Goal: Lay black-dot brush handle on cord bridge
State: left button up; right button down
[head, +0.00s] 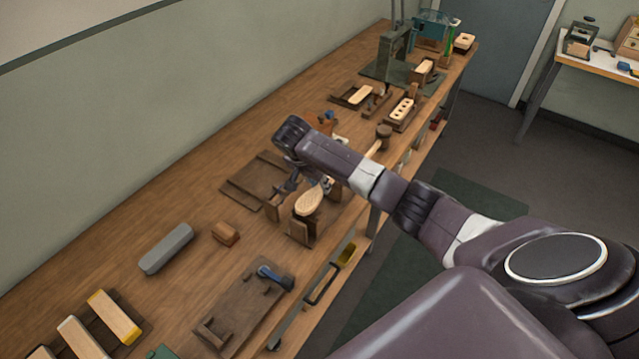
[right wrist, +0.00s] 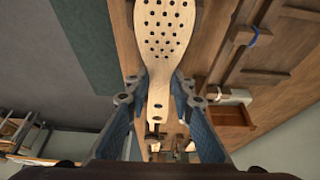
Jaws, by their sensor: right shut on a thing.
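A pale wooden brush handle (head: 309,202) with a paddle head is in my right gripper (head: 322,184). In the right wrist view the handle (right wrist: 163,35) shows rows of dark holes on its head and small dark dots on its neck. The blue-grey fingers of the right gripper (right wrist: 158,92) are shut on the neck from both sides. In the head view, the paddle head is over a brown wooden stand (head: 299,232) on the bench, which looks like the cord bridge. I cannot tell whether the handle touches it. My left gripper is out of view.
A flat wooden frame (head: 252,181) lies behind the stand. A grey block (head: 166,249) and a small brown block (head: 225,233) lie to the left. A board with a blue-headed tool (head: 273,274) is nearer. More wooden fixtures and handles stand farther along the bench.

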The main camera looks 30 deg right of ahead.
aim_at(318, 189)
jog(key=shift+f, duration=0.1)
jog(key=shift+f+b, duration=0.6)
jog(key=shift+f, duration=0.55)
jog(key=shift+f, duration=0.35)
jog(key=c, duration=1.2)
grip_release()
jog(key=shift+r, duration=0.1)
jog(key=p+v, duration=0.5)
jog(key=p, duration=0.1)
jog(key=shift+a+r+p, duration=0.1)
jog(key=shift+r+p, duration=0.05)
jog(key=shift+p, duration=0.15)
jog(key=shift+p+v, duration=0.3)
jog(key=shift+v, duration=0.95)
jog(key=shift+s, duration=0.1)
